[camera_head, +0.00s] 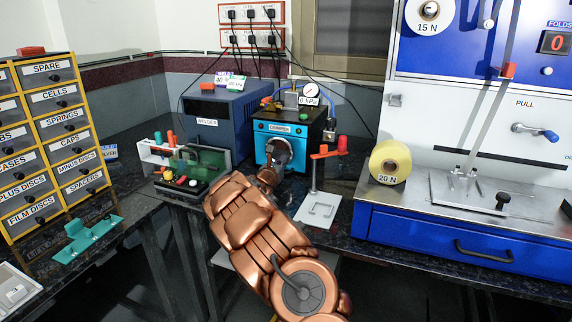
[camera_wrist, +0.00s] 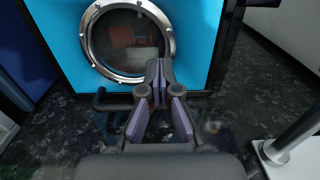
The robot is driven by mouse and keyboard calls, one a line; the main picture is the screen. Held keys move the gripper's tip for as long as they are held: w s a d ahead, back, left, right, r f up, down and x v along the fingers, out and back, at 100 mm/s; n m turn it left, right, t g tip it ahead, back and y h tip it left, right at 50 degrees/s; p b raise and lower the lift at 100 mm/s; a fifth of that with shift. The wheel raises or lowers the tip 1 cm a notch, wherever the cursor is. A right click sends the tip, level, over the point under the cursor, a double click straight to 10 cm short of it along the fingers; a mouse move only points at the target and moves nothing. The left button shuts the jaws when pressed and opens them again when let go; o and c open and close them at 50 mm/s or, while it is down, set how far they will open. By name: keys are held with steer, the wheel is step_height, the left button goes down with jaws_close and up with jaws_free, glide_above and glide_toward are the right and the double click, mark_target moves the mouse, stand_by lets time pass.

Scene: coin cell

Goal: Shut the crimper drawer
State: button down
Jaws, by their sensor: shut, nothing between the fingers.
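The crimper (camera_head: 262,142) is a box with a bright cyan front, at the middle of the bench in the head view. In the wrist view its cyan front (camera_wrist: 195,45) has a round window with a chrome ring (camera_wrist: 90,48). A dark bar handle (camera_wrist: 102,101) sticks out low on the front, partly behind my gripper. My gripper (camera_wrist: 158,75) is shut and empty, its tips in front of the lower right of the ring. In the head view my gripper (camera_head: 270,174) and arm cover part of the crimper front. I cannot tell how far the drawer is out.
A dark blue welder (camera_head: 205,122) stands left of the crimper, with a green-panelled fixture (camera_head: 205,160) before it. A stand with a red lever (camera_head: 325,152) is close on the right, its post (camera_wrist: 298,130) in the wrist view. A yellow roll (camera_head: 390,162) lies farther right.

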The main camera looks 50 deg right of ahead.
steer(key=v, duration=1)
steer(key=shift+a+f+b, duration=0.1)
steer(key=shift+a+b, duration=0.25)
